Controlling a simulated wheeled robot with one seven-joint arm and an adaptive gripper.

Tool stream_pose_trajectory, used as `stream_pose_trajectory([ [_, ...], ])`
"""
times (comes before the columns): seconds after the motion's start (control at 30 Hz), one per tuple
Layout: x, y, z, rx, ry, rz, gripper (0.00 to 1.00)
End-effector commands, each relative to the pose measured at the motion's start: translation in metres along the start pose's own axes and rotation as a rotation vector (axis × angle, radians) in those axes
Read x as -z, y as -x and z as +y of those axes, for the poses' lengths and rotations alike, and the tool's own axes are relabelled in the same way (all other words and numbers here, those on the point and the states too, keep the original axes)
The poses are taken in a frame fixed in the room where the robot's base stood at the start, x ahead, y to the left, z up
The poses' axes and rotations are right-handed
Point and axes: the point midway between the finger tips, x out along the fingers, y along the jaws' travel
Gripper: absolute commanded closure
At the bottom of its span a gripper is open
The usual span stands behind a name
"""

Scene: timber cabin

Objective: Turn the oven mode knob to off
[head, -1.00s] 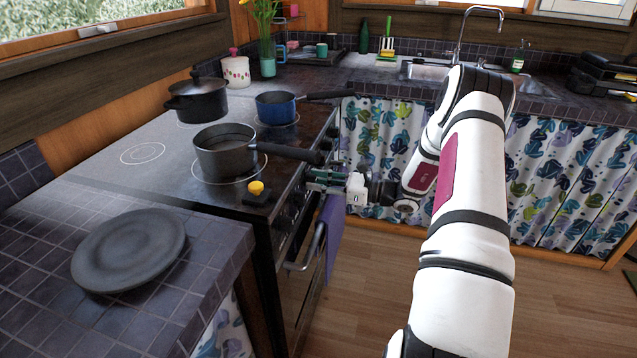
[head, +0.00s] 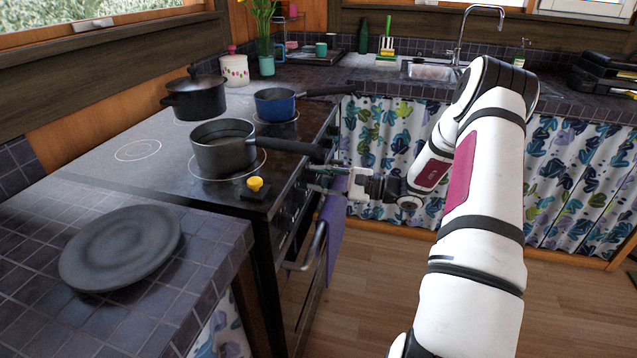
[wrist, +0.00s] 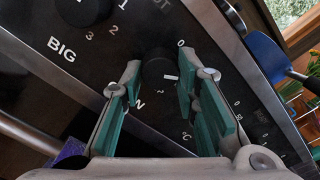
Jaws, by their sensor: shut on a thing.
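The stove's control panel (wrist: 225,60) fills most of the wrist view. A black round knob (wrist: 158,72) sits between the green-padded fingertips of my gripper (wrist: 158,80). A short white mark shows at the knob's lower right, and a printed 0 lies just above right of it. My gripper is shut on this knob, one finger on each side. In the head view my gripper (head: 328,180) is at the stove's front; the knob itself is hidden there.
Another knob (wrist: 85,8) marked BIG is at upper left in the wrist view. A grey pan (head: 222,150) and its handle overhang near my gripper. A purple towel (head: 334,215) hangs on the oven handle (head: 300,262) below. The floor on the right is open.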

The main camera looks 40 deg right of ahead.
Motion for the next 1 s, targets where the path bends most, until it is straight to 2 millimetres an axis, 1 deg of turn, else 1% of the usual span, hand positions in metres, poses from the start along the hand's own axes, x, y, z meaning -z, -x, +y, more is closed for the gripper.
stream_pose_trajectory([
  [0.7,0.0018,-0.0003,0.0002,0.000,0.671,0.001,0.99],
  [1.0,0.0012,0.0001,0.0000,-0.001,0.878,0.002,0.99],
])
